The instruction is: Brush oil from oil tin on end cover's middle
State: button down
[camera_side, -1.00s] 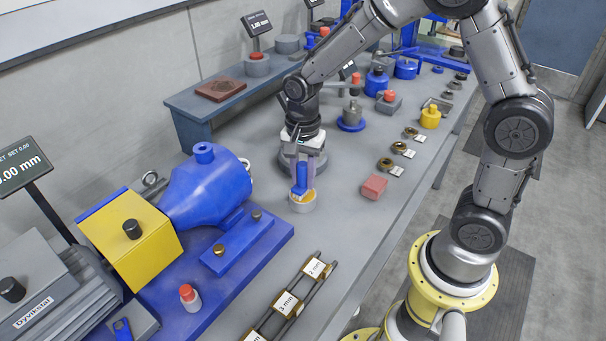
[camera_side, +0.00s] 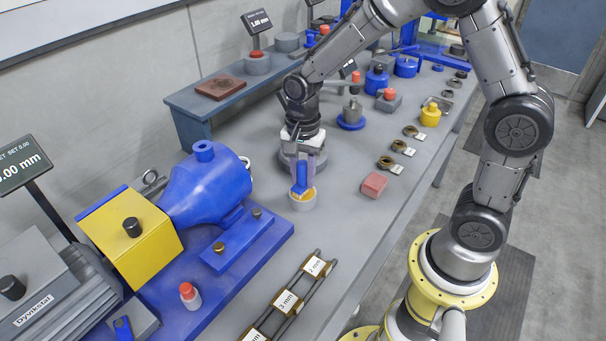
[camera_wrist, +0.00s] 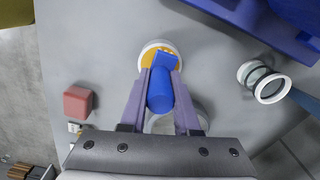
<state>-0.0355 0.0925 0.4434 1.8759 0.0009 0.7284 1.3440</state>
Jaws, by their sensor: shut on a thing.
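My gripper (camera_side: 309,173) is shut on the blue handle of a brush (camera_side: 301,181), with a purple finger on each side. The brush also shows in the wrist view (camera_wrist: 160,92). Its lower end is over or in the small white oil tin (camera_side: 302,205), which holds orange-yellow oil. The tin (camera_wrist: 143,62) is just beyond the fingertips in the wrist view. The bristles are hidden, so I cannot tell how deep they are. A grey round disc (camera_side: 285,165), possibly the end cover, lies behind the tin, partly hidden by my gripper.
A blue motor-like housing (camera_side: 205,190) on a blue base stands left of the tin. A red block (camera_side: 374,185) lies to the right. Labelled spacers (camera_side: 288,301) lie in front. Several rings with tags line the right edge. Bare bench (camera_side: 335,215) lies between tin and block.

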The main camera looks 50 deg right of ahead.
aim_at(303, 162)
jog(key=shift+r, duration=3.5)
